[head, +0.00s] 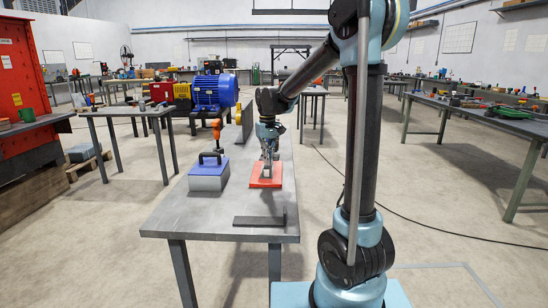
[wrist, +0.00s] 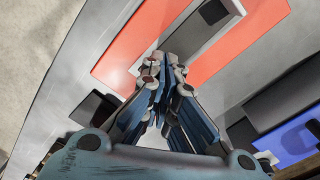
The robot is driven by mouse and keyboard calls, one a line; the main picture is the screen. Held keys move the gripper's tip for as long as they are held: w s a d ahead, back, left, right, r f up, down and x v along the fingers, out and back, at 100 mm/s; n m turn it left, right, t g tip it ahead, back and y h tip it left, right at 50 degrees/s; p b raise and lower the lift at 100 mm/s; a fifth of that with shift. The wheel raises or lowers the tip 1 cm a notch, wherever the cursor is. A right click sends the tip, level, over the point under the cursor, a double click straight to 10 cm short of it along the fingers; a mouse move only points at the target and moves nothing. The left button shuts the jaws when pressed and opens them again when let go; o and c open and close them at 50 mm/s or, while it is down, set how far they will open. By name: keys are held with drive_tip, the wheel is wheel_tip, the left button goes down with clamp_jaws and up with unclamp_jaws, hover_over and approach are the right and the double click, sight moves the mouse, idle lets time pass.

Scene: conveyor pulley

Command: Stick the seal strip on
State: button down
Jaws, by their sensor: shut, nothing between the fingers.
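My gripper (head: 269,172) points down over a flat orange-red plate (head: 259,183) on the grey table. In the wrist view my gripper (wrist: 164,64) has its fingertips together with nothing between them, close to a grey bar (wrist: 192,48) that lies across the orange-red plate (wrist: 121,66). A dark patch shows on the bar's far end. I cannot tell whether the fingertips touch the bar. No piece is clearly recognisable as the seal strip.
A grey block with a blue top (head: 209,178) and a dark handle stands left of the plate. A dark flat L-shaped piece (head: 260,220) lies near the table's front edge (head: 190,226). A blue motor (head: 214,92) is behind. The table's front left is clear.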

drive_tip(key=shift+f, duration=0.75)
idle(0.8)
drive_tip(key=shift+r, duration=0.15)
drive_tip(key=shift+r, duration=2.9)
drive_tip(key=shift+d, duration=0.1)
drive_tip(key=s+d+f+m+t, duration=0.1)
drive_tip(key=s+d+f+m, duration=0.15)
drive_tip(key=s+d, duration=1.25)
drive_tip(key=s+d+f+m, duration=0.1)
drive_tip(key=s+d+f, duration=0.2)
drive_tip(key=s+f, duration=0.3)
drive_tip(key=s+d+f+m+t, duration=0.1)
drive_tip(key=s+f, duration=0.4)
drive_tip(key=s, duration=0.5)
drive_tip(key=shift+s+d+f+m, duration=0.35)
drive_tip(key=shift+d+f+m, duration=0.1)
drive_tip(key=shift+d, duration=0.7)
